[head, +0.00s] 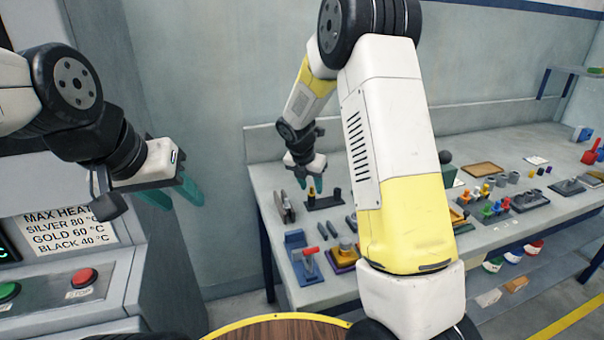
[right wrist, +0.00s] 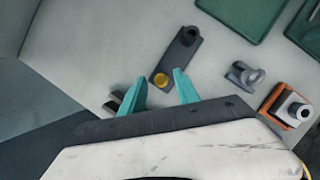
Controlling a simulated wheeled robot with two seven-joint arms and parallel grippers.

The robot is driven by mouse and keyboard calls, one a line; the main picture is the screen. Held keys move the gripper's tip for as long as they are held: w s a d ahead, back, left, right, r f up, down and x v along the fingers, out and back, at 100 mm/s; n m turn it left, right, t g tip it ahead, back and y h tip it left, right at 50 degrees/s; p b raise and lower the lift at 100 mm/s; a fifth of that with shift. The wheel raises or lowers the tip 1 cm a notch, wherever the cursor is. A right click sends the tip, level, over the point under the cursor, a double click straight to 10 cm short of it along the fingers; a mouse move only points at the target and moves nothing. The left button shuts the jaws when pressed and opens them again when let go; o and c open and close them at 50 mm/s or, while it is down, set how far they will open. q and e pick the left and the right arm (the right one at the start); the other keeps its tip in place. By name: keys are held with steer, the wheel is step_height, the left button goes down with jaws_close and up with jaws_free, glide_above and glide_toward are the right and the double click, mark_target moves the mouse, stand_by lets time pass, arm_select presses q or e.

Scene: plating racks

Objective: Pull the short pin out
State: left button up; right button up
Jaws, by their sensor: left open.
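A dark rack plate (head: 324,202) lies near the back left of the bench. A gold pin (head: 311,193) and a dark pin (head: 337,194) stand upright on it; I cannot tell which is shorter. My right gripper (head: 310,187) points down above the gold pin's end. In the right wrist view the gripper (right wrist: 158,82) is open, its teal fingertips on either side of the gold pin (right wrist: 160,79) and apart from it. The dark pin (right wrist: 188,35) is at the plate's far end. My left gripper (head: 177,201) is open and empty, away from the bench, before the machine.
A grey metal piece (head: 286,206) stands left of the rack. In front are a blue fixture with a red handle (head: 309,252) and a yellow-and-purple block (head: 344,255). Several coloured parts stand farther right. My right arm hides the bench middle.

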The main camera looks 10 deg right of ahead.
steer(key=shift+f, duration=0.15)
jaws_close()
steer(key=c, duration=0.7)
jaws_free()
jaws_close()
steer(key=shift+d, duration=0.1)
steer(key=shift+d+r+n, duration=0.1)
steer(key=shift+r+n, duration=0.1)
steer(key=shift+n, duration=0.5)
steer(key=shift+r+n+t+y, duration=0.15)
steer(key=shift+n+t+y, duration=0.3)
steer(key=shift+n, duration=0.55)
